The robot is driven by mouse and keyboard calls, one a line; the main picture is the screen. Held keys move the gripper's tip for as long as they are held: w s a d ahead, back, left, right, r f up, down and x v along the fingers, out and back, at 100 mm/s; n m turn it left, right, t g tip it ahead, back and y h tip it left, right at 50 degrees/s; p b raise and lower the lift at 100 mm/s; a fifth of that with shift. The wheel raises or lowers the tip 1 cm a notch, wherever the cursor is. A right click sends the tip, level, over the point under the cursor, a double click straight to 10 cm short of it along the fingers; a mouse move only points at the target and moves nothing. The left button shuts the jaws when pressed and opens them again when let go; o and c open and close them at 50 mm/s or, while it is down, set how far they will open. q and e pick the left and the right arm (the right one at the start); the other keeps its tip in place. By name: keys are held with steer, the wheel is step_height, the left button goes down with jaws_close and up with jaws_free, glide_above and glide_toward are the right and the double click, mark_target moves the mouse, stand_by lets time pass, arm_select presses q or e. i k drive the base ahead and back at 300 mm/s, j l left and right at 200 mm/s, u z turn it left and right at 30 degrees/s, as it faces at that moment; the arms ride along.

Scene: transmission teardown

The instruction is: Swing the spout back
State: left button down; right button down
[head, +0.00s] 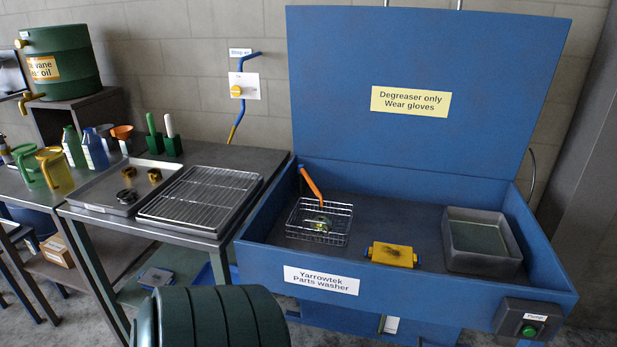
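The orange spout (312,185) stands at the back left of the blue parts washer (262,240). It slants down to the right, and its lower end is over the wire basket (336,210). A small yellowish metal part (320,223) lies in the basket. The washer's blue lid (420,130) is up. Neither of my grippers is in view.
In the washer, a yellow block (393,255) lies at the front and a grey tray (480,265) stands at the right. A pump switch (528,330) is at the front right corner. A dark green ribbed drum (207,320) stands in front. A wire rack (200,196) lies left.

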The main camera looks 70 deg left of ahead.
mark_target(301, 168)
steer(key=u, duration=2.1)
